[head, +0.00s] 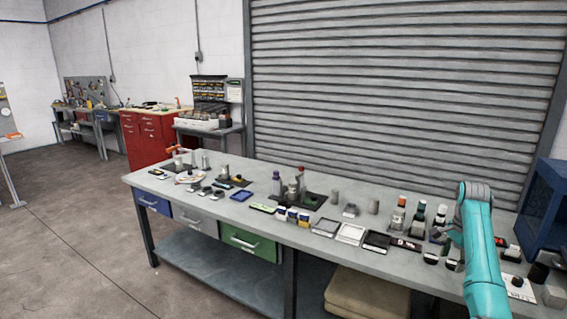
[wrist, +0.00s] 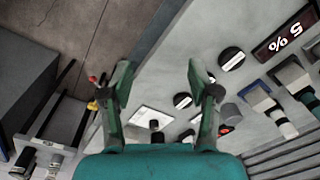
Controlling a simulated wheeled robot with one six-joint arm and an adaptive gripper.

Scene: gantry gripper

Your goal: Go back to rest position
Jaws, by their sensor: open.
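My gripper (wrist: 160,82) is open and empty in the wrist view. Its two green fingers stand wide apart, above the workbench and near its edge. Between and below the fingers lies a white card (wrist: 141,117) with a dark knob-like piece (wrist: 155,125) by it. In the head view my teal arm reaches over the right end of the workbench (head: 300,256). The fingers are small and partly hidden there. No object is held.
Dark-topped round pieces (wrist: 232,58) and bottles (wrist: 296,82) lie close to the right finger. Several bottles (head: 398,216) and trays (head: 351,233) line the bench. A blue cabinet (head: 545,205) stands at far right. Open floor (head: 70,235) is at left.

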